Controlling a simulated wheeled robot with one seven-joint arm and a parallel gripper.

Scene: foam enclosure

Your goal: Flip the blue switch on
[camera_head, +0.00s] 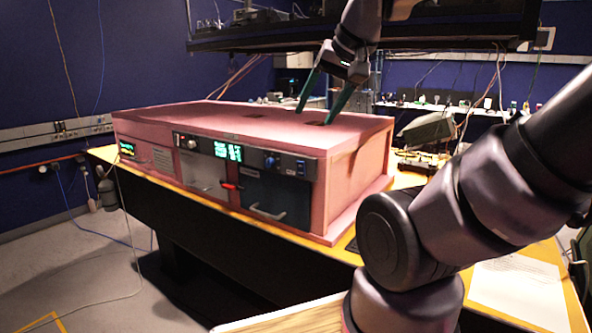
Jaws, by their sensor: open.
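The pink foam enclosure (350,178) stands on the table, its front facing left and toward me. A dark control strip (255,153) runs along the upper front. My gripper (315,116) points down over the enclosure's top, behind and above the strip. Its two green fingers are spread apart with nothing between them. I cannot tell whether the fingertips touch the top.
Below the strip are a grey door (203,175) and a dark door (278,202) with handles, and a red lever (230,186). A dark shelf (440,35) hangs above and behind. Paper (515,285) lies at right. The space before the enclosure's front is clear.

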